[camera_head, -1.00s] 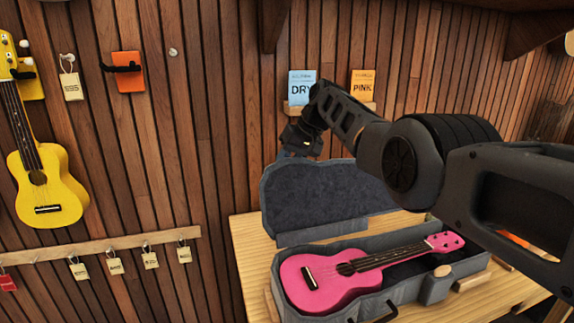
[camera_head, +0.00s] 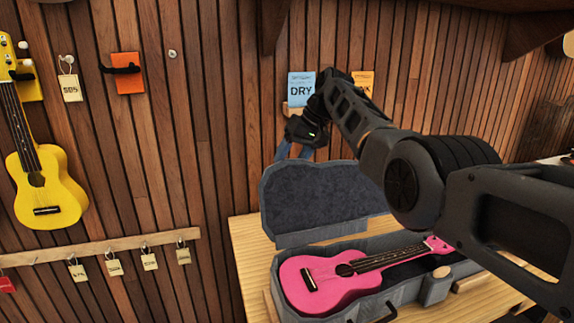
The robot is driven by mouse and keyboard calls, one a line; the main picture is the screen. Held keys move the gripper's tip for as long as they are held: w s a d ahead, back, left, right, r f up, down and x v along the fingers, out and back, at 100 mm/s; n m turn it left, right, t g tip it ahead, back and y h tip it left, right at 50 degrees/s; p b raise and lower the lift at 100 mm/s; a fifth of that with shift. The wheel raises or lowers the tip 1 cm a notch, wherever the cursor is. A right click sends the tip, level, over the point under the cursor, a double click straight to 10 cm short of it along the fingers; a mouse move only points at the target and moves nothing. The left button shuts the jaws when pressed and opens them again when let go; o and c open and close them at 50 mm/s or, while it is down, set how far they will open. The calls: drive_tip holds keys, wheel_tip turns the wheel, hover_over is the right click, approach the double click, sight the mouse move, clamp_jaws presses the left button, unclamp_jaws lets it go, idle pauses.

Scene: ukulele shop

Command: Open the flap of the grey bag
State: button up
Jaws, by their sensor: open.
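The grey bag (camera_head: 371,244) is a padded, ukulele-shaped case lying on the wooden counter. Its flap (camera_head: 322,195) stands raised at the back, its dark lining facing me, so the bag is open. A pink ukulele (camera_head: 325,284) lies inside with its neck toward the right. My gripper (camera_head: 294,153) is above and behind the flap's upper left edge, with its fingers pointing down and apart, holding nothing I can see. The lower ends of the fingers are close to the flap's edge or hidden behind it; I cannot tell whether they touch.
The wooden counter (camera_head: 247,243) stands against the plank wall. A blue "DRY" packet (camera_head: 299,86) and an orange packet (camera_head: 364,80) are on a small shelf behind my arm. A yellow ukulele (camera_head: 48,188) and a rail with tags (camera_head: 100,247) hang at left.

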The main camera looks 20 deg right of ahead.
drive_tip(key=shift+v, duration=2)
drive_tip(key=shift+d, duration=0.15)
